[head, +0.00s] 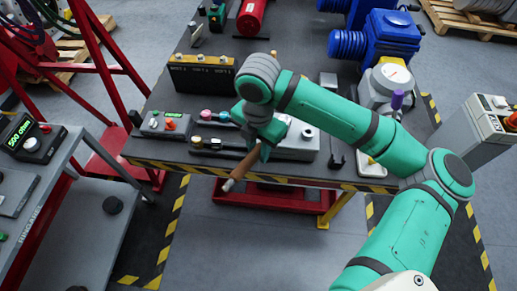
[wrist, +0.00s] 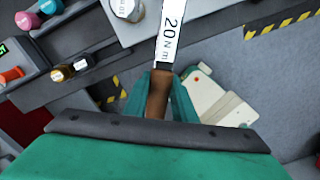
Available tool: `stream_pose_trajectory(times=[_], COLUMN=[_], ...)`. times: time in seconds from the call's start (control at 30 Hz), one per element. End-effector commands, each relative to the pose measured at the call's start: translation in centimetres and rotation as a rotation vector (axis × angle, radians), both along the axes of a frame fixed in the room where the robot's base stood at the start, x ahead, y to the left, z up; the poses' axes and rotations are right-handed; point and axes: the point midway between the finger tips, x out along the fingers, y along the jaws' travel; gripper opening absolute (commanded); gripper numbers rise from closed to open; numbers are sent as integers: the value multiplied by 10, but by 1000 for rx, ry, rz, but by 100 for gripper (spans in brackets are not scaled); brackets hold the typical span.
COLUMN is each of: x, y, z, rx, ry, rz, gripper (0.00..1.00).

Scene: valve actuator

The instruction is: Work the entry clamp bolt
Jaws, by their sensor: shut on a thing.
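My gripper (head: 262,148) is shut on a tool with a brown handle (head: 243,166). It holds the tool over the front edge of the bench, with the handle slanting down to the left in the head view. In the wrist view the gripper (wrist: 162,90) has the brown handle (wrist: 158,98) between its green fingers, and a white part marked "20 N m" (wrist: 169,35) extends past them. A blue actuator (head: 385,36) stands at the back right of the bench, well apart from the gripper. I cannot make out the entry clamp bolt in either view.
A grey unit with a green display (head: 166,124) and a grey case (head: 300,142) lie near the bench's front edge. A black box with a yellow top (head: 201,74) stands behind. A grey cart (head: 90,205) is at left, a red tray (head: 275,198) below the bench.

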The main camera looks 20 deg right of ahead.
Motion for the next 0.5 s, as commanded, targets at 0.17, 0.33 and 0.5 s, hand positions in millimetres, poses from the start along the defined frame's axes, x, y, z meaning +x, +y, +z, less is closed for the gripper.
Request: stream_pose_trajectory(times=[0.17,0.33,0.5], x=[0,0,0], y=[0,0,0], z=[0,-2,-5], rx=[0,0,1], ry=[-1,-1,0], rz=[0,0,0], gripper=[0,0,0])
